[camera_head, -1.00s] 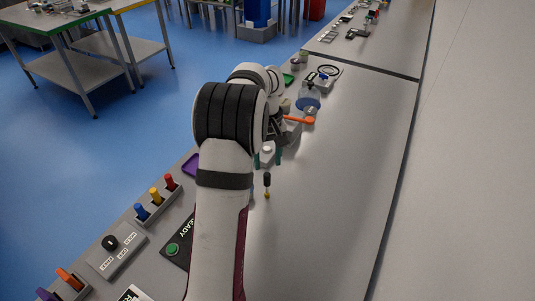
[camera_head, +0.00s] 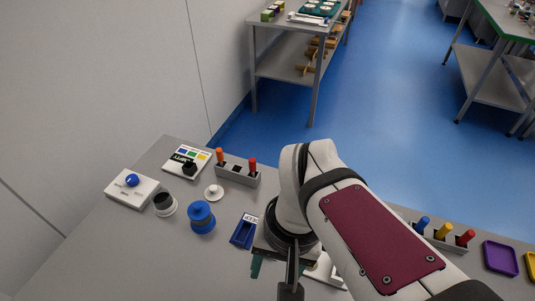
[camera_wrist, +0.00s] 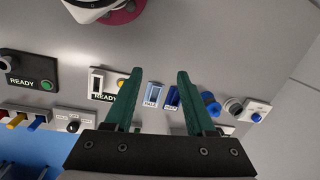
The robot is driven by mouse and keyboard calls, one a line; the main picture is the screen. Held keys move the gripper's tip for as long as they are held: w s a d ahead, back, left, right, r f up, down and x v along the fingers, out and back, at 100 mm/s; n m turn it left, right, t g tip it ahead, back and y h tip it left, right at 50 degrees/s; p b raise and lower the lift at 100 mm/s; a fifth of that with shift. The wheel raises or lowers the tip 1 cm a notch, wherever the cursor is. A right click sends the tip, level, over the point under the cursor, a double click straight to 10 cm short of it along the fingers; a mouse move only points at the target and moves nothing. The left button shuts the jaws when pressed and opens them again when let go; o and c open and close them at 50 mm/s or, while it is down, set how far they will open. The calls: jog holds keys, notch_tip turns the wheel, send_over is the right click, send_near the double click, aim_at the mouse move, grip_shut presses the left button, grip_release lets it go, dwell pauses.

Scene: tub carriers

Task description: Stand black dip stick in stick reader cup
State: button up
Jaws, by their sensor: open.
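My gripper (camera_wrist: 158,74) is open and empty in the wrist view, its two green fingers apart above the grey bench. In the head view one green fingertip (camera_head: 256,266) shows below my wrist, with the rest partly hidden. I cannot make out a black dip stick for certain in either view. No cup is clearly marked as the stick reader cup. A round white pot with a dark top (camera_head: 163,204) stands at the left of the bench. It also shows right of the fingers in the wrist view (camera_wrist: 233,106).
A grey rack (camera_head: 237,175) holds orange and red pegs; another rack (camera_head: 437,240) holds blue, yellow and red pegs. The bench's front left is clear.

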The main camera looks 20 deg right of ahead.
jog(key=shift+o, duration=0.5)
jog(key=shift+n, duration=0.5)
jog(key=s+a, duration=0.1)
jog(key=s+a+f, duration=0.1)
jog(key=s+a, duration=0.1)
jog(key=shift+s+a+f, duration=0.1)
jog(key=shift+s+f, duration=0.05)
jog(key=shift+s, duration=0.05)
